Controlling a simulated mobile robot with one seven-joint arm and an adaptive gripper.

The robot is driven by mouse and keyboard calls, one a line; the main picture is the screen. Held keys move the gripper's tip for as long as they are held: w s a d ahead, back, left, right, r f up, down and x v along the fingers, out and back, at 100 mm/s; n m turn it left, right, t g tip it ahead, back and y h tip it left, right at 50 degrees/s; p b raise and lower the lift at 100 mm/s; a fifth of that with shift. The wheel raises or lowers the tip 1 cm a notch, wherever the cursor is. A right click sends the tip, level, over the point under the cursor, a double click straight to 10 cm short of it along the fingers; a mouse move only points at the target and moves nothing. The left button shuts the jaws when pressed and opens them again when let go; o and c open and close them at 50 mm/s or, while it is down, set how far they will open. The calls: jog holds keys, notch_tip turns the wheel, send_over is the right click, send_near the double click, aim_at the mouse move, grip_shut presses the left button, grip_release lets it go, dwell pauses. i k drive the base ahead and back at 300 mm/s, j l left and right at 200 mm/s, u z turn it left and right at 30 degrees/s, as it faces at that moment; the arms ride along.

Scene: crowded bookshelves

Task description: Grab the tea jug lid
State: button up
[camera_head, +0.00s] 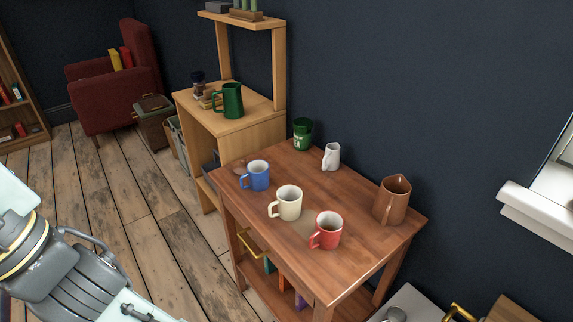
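A small brown rounded object (239,167), possibly the tea jug lid, lies at the left back edge of the reddish-brown table (303,183), behind the blue mug (256,176). It is too small and partly hidden to identify for sure. A brown jug (391,203) stands upright at the table's right end; I cannot make out a lid on it. A dark green jug (230,101) stands on the lighter wooden shelf unit (243,122) behind. My arm shows at the lower left, away from the table, but my gripper cannot be made out.
A cream mug (288,203), a red mug (327,232), a white jug (331,157) and a green cup (302,134) crowd the table. Bins (154,127) and a red armchair (117,72) stand at the back left. The wooden floor (150,215) left of the table is clear.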

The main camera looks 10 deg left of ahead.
aim_at(239, 167)
jog(key=i+j+z, duration=0.1)
jog(key=j+z, duration=0.25)
jog(key=j, duration=0.2)
jog(key=j+z, duration=0.35)
jog(key=j, duration=0.9)
jog(key=j+z, duration=0.15)
jog(key=j, duration=0.6)
jog(key=k+j, duration=0.15)
jog(key=j, duration=0.55)
